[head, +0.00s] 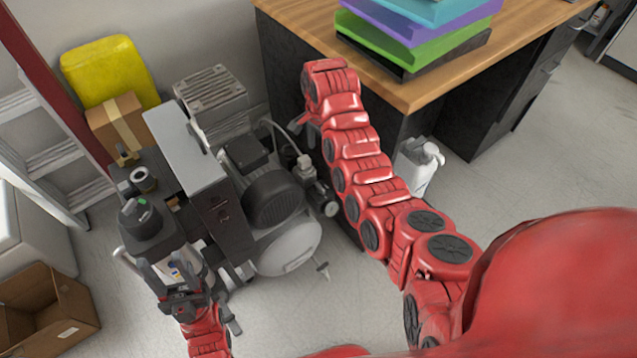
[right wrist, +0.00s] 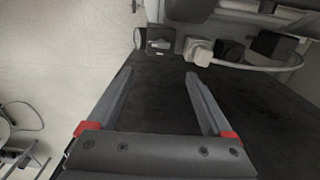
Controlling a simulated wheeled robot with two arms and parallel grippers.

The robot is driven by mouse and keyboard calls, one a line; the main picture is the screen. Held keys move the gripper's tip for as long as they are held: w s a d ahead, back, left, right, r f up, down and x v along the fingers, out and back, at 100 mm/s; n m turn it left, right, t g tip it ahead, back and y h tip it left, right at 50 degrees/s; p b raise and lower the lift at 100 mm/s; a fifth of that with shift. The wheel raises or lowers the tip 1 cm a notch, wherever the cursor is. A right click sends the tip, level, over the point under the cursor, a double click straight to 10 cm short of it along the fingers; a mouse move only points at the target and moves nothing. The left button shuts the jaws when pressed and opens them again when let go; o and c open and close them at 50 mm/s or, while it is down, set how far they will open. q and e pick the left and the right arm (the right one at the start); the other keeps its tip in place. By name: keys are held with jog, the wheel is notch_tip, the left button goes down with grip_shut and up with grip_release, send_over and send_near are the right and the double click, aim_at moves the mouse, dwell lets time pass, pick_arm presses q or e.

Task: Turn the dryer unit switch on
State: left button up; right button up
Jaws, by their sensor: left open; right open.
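The compressor set stands on the floor in the head view. It has a tall grey cabinet (head: 185,150) with a dark front panel (head: 222,218) bearing small marks or controls. I cannot tell the dryer switch or its position for certain. A dark round-topped unit (head: 147,218) with a small green mark on top stands left of the cabinet. My left gripper (head: 172,272) is open and empty, in front of that unit's lower part. My right gripper (right wrist: 159,74) is open and empty in the right wrist view, above a dark surface, near a white fitting with a hose (right wrist: 199,50).
My right arm reaches past the compressor's right side, beside the wooden desk (head: 415,95). A white jug (head: 415,170) stands by the desk. A yellow container (head: 108,70), cardboard box (head: 117,120) and ladder (head: 50,160) crowd the left. An open carton (head: 50,312) lies lower left. Front floor is clear.

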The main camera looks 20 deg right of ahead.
aim_at(320, 187)
notch_tip(320, 187, down, 17)
jog(key=b, duration=0.3)
jog(key=shift+b, duration=0.3)
grip_shut()
